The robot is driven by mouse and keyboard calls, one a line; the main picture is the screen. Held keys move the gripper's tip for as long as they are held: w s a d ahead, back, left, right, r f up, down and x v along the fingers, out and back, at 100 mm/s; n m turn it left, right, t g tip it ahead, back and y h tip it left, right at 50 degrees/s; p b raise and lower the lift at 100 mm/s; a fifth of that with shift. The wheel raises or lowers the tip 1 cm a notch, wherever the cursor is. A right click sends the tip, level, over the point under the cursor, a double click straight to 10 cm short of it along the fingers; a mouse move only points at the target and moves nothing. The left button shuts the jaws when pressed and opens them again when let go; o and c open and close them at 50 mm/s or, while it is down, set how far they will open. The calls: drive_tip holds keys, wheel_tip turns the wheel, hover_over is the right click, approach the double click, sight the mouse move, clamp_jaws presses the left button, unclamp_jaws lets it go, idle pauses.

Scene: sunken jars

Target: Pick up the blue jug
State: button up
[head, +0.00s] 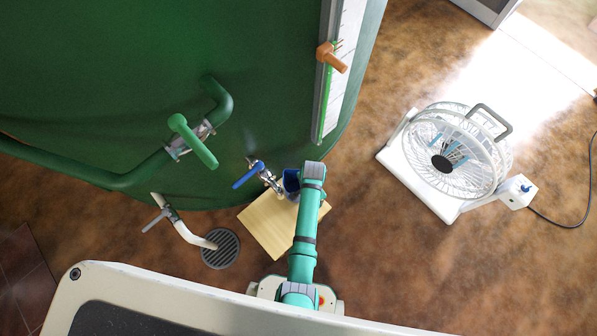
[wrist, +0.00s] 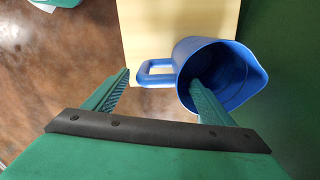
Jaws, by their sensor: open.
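The blue jug (wrist: 212,52) is in the upper right of the wrist view, its open mouth towards the camera and its handle (wrist: 155,66) pointing left. It stands on a pale wooden board (wrist: 145,20). My gripper (wrist: 160,79) is open and empty. Its left finger is left of the handle, and its right finger overlaps the jug's mouth, so the handle and near wall lie between them. I cannot tell how deep the right finger reaches. In the head view the jug (head: 291,184) is partly hidden by my arm, and the fingers do not show.
A tap with a blue lever (head: 250,174) on the large green tank (head: 100,80) is close left of the jug. A white pipe (head: 190,232) ends above a floor drain (head: 221,249). A white fan (head: 450,155) stands at right. Brown floor between is clear.

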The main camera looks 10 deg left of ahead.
drive_tip(key=shift+s+f, duration=0.15)
drive_tip(key=shift+f, duration=3.15)
drive_tip(key=shift+d, duration=0.1)
drive_tip(key=c, duration=1.3)
wheel_tip(320, 180, up, 10)
drive_tip(key=shift+r, duration=0.1)
drive_tip(key=shift+c, duration=0.2)
